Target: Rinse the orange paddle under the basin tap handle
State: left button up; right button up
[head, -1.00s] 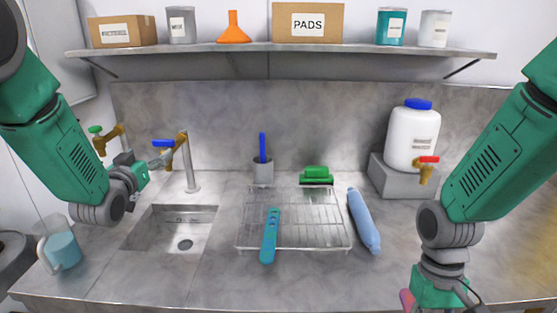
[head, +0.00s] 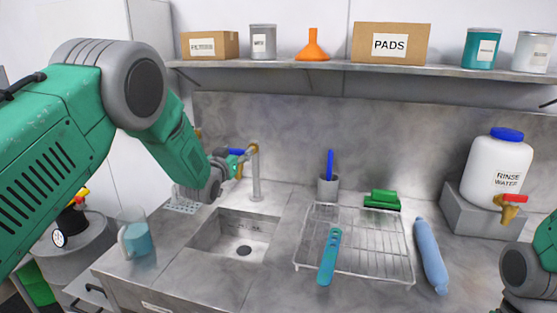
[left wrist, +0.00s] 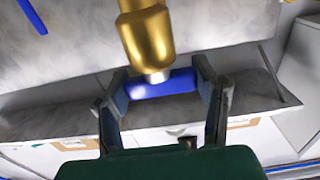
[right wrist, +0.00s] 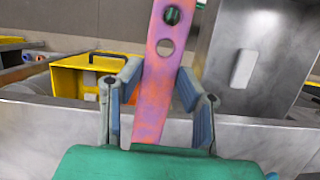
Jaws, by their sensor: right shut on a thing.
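The orange paddle (right wrist: 160,75), pinkish with purple smears and holes near its end, is upright in the right wrist view. My right gripper (right wrist: 158,85) is shut on it; both are out of the head view. The basin (head: 240,235) is sunk in the counter at left, empty, with a drain. The basin tap (head: 256,172) stands behind it. Its blue handle (left wrist: 163,84) lies between the fingers of my left gripper (left wrist: 163,80), which is open around it below the brass valve body (left wrist: 146,38). In the head view my left arm partly hides this handle (head: 237,152).
A wire rack (head: 350,240) holds a teal paddle (head: 329,258). A blue roll (head: 430,255) lies right of it. A rinse water jug (head: 497,170) is at right. In the right wrist view a yellow bin (right wrist: 85,75) is behind a metal edge.

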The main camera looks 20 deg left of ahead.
pick_arm(q)
jog(key=c, duration=0.4)
jog(key=shift+f+n+y+b, duration=0.1)
jog(key=shift+n+y+b, duration=0.9)
jog(key=shift+y, duration=0.4)
pick_arm(e)
jog(key=shift+f, duration=1)
pick_arm(q)
jog(key=shift+n+g+y+b, duration=0.5)
jog(key=shift+n+y, duration=0.2)
jog(key=shift+y, duration=0.5)
pick_arm(e)
jog(key=shift+f, duration=0.4)
pick_arm(q)
jog(key=o, duration=1.2)
jog(key=v, duration=1.2)
